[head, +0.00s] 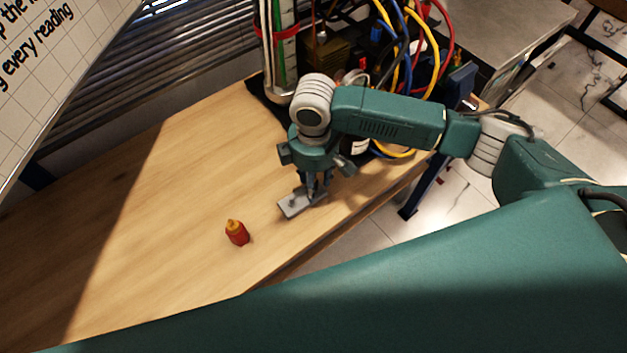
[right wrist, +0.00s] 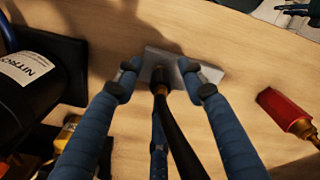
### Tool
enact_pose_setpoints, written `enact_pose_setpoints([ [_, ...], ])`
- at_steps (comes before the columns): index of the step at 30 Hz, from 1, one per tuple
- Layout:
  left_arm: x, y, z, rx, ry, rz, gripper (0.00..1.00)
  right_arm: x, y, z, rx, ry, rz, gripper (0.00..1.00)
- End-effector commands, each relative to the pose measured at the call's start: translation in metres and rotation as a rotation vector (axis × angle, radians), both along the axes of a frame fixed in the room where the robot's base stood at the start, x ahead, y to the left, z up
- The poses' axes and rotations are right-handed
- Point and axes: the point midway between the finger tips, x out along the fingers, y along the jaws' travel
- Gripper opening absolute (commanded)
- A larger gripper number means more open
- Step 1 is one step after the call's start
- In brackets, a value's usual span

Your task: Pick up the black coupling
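The black coupling (right wrist: 160,74), with a brass ring, shows in the right wrist view above the grey plate (right wrist: 213,73). A black tube runs from it toward the camera. My left gripper is not in view.
Bundled cables (head: 425,45) and a clear column (head: 283,50) stand behind my right arm. A dark cylinder (right wrist: 32,85) is close to the left finger. The table's left side is clear.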

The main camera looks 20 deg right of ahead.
Motion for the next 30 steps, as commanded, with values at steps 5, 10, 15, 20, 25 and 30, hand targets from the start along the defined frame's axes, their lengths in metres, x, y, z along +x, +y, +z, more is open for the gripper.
enact_pose_setpoints([
  [5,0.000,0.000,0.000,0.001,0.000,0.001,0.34,0.000,0.000,0.000,0.000,0.000,0.001,0.34],
  [10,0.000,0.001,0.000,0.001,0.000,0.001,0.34,0.000,0.000,0.000,0.000,0.000,0.000,0.00],
  [15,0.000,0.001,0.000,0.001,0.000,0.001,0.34,0.000,0.000,0.001,0.000,0.000,0.000,0.00],
  [20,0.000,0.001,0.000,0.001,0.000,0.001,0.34,0.000,0.000,0.001,0.001,0.000,0.000,0.00],
  [25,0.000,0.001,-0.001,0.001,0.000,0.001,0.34,0.001,0.001,0.010,0.002,-0.003,0.001,0.00],
  [30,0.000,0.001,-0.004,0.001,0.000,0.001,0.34,0.002,0.001,0.036,0.002,-0.005,0.001,0.00],
])
